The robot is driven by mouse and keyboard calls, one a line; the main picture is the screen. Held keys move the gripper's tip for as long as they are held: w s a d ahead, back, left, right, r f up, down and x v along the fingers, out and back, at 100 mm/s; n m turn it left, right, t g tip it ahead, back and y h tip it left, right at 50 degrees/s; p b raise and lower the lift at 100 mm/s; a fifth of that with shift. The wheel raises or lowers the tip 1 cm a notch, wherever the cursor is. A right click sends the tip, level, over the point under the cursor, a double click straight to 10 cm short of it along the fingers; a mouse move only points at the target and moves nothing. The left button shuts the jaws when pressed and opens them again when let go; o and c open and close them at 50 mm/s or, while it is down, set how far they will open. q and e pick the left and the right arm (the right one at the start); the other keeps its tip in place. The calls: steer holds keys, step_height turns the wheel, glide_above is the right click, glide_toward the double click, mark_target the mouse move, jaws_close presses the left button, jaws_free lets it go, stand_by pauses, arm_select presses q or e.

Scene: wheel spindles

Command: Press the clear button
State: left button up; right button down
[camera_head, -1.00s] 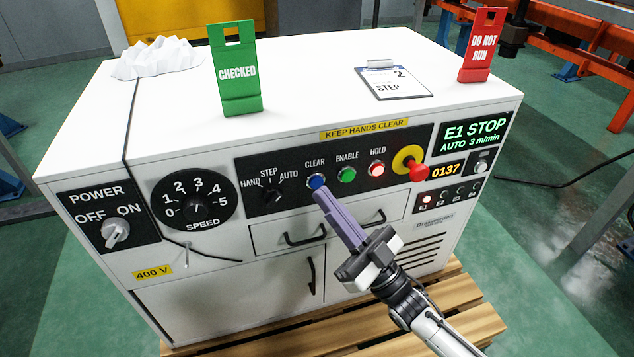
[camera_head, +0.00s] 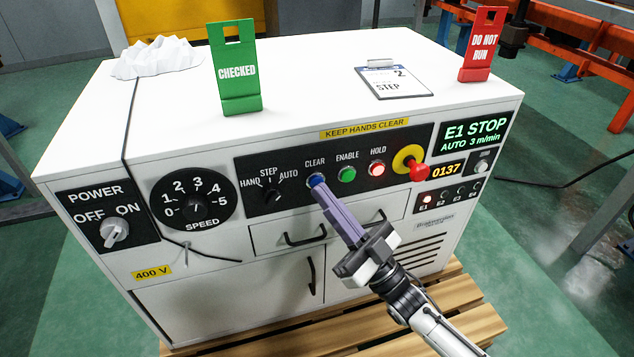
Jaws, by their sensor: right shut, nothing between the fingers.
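The blue clear button (camera_head: 316,180) sits on the black control panel under the word CLEAR, left of the green enable button (camera_head: 347,174). My right gripper (camera_head: 320,190) comes in from the lower right with its purple fingers shut and empty. Its fingertips are at the lower edge of the blue button and cover part of it. I cannot tell whether they touch it or are just in front of it. My left gripper is not in view.
The lit red hold button (camera_head: 377,169) and the red emergency stop knob (camera_head: 418,172) are to the right. The mode switch (camera_head: 272,194) is to the left. The display (camera_head: 475,132) reads E1 STOP. Drawer handles (camera_head: 305,235) are below.

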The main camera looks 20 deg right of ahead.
steer(key=shift+w, duration=0.35)
stand_by(0.4)
steer(key=shift+s, duration=0.8)
steer(key=s+p, duration=0.3)
steer(key=s, duration=0.2)
steer(key=shift+d, duration=0.1)
stand_by(0.9)
